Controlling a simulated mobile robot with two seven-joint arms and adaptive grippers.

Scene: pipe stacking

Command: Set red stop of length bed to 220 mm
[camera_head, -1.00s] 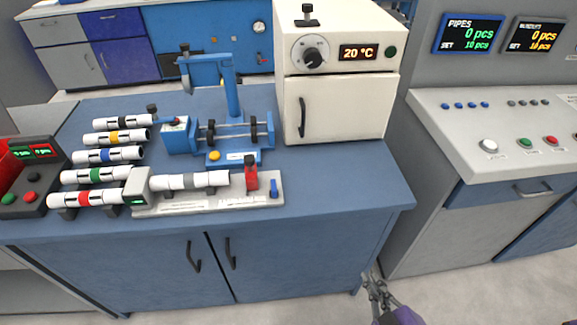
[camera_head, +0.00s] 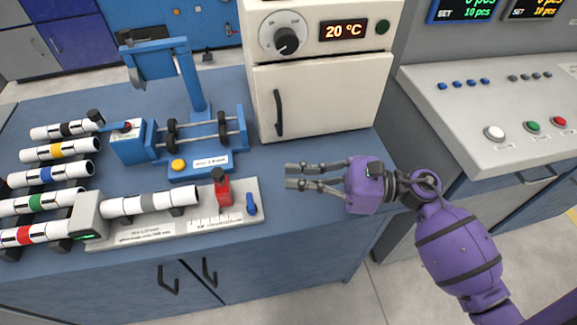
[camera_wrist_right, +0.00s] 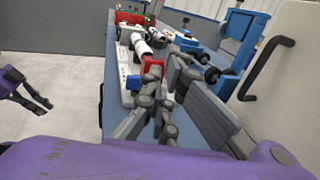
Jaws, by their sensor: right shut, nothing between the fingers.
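The red stop (camera_head: 222,190) with its dark knob stands near the right end of the length bed (camera_head: 110,239), beside the printed scale (camera_head: 215,221). A white pipe with a grey band (camera_head: 150,201) lies on the bed, left of the stop. My right gripper (camera_head: 288,176) is shut and empty, over the worktop to the right of the stop and apart from it. In the right wrist view the red stop (camera_wrist_right: 152,66) shows beyond the fingers, partly hidden by them. My left gripper (camera_wrist_right: 42,106) shows at the left of that view, too small to judge its jaws.
A blue lever (camera_head: 251,205) stands at the bed's right end. The blue machine (camera_head: 200,163) is behind the bed, and the white oven (camera_head: 320,105) stands behind my right gripper. Banded pipes (camera_head: 45,175) lie on the left. Worktop right of the bed is clear.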

